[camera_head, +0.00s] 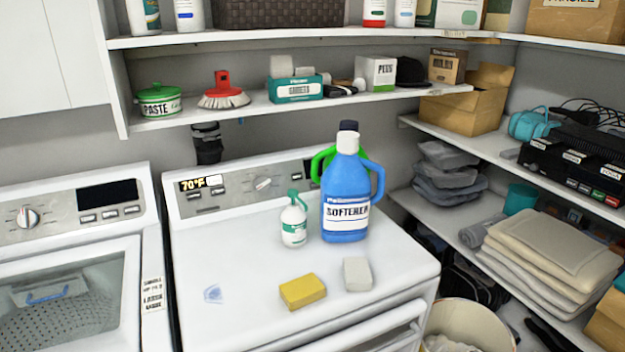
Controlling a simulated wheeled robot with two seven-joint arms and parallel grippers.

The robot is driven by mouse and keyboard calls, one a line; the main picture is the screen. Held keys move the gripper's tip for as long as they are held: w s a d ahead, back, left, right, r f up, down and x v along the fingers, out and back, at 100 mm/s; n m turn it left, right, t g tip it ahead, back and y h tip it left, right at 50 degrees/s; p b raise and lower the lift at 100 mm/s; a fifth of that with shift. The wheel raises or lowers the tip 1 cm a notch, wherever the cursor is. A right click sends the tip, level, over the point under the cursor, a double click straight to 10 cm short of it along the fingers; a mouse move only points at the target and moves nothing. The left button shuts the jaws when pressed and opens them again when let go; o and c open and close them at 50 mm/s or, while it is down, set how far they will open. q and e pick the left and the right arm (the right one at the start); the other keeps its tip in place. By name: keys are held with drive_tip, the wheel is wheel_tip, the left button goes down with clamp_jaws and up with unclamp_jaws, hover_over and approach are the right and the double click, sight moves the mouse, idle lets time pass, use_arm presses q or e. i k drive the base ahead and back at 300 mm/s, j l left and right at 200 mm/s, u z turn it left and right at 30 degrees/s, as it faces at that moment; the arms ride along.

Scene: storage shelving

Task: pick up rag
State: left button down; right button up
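No single item is clearly marked as the rag. Cloth-like things show in the head view: a stack of grey folded cloths (447,172) on the right shelving, a grey rolled cloth (480,232) below it, and a stack of beige folded cloths (550,252) at the right. Pale cloth-like material (448,344) shows in the bin at the bottom. A small grey-white block (357,274) lies on the white machine beside a yellow sponge (303,291); I cannot tell its material. Neither of my grippers is in view.
A blue softener jug (345,195) stands on the white machine (240,255), with a green container partly hidden behind it and a small white-green bottle (294,222) beside it. The machine's front left top is mostly clear. Shelves above hold several items. A cream bin (478,315) stands at right.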

sight(357, 275)
drive_tip(key=u, duration=1.7)
drive_tip(key=k+l, duration=0.7)
drive_tip(key=l, duration=0.25)
drive_tip(key=k+l, duration=0.35)
drive_tip(key=l, duration=0.1)
